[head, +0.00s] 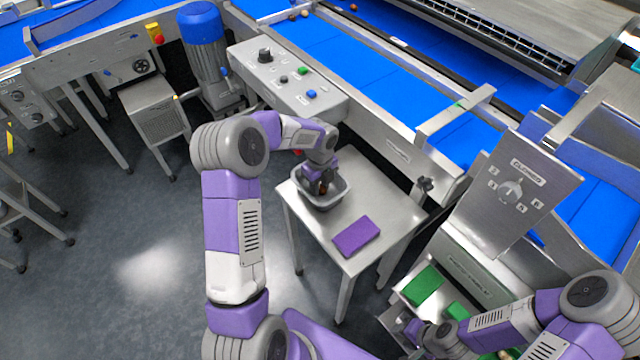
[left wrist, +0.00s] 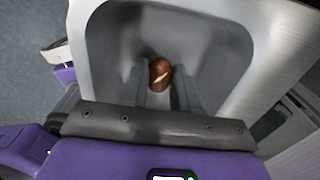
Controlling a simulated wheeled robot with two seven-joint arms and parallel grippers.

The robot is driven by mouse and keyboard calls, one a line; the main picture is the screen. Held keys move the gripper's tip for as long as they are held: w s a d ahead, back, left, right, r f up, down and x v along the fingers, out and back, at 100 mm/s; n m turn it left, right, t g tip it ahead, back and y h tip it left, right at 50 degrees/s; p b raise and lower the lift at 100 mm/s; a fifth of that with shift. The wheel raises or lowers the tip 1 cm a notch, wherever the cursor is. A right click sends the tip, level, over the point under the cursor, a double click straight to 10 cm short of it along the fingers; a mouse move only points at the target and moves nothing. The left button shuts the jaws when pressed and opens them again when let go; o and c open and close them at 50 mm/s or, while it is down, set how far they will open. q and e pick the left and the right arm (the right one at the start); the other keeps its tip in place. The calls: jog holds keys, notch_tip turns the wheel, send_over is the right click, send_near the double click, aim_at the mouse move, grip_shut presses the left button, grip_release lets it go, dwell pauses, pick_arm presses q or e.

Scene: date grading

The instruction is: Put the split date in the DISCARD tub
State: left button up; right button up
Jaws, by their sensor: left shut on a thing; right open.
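The split date (left wrist: 159,73) is brown with a pale slit, seen in the left wrist view. My left gripper (head: 320,188) is shut on it, pointing down into a grey tub (head: 328,203). The tub stands on a small steel table, and its inner walls (left wrist: 222,60) surround the date in the left wrist view. I cannot tell whether the date touches the tub's floor. No label is readable on the tub. My right gripper (head: 416,332) is open, low at the right, near a shelf, and partly hard to make out.
A purple cloth (head: 357,237) lies on the steel table (head: 385,205) beside the tub. A blue conveyor (head: 350,75) and a control box (head: 285,80) stand behind. Green items (head: 424,286) lie at the lower right, below a metal dial panel (head: 515,190).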

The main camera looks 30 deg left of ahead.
pick_arm(q)
jog(key=o, duration=0.7)
jog(key=shift+o, duration=0.2)
jog(key=shift+r, duration=0.1)
notch_tip(320, 180, up, 7)
jog(key=shift+r+p, duration=0.2)
jog(key=shift+p, duration=1)
jog(key=shift+r, duration=0.1)
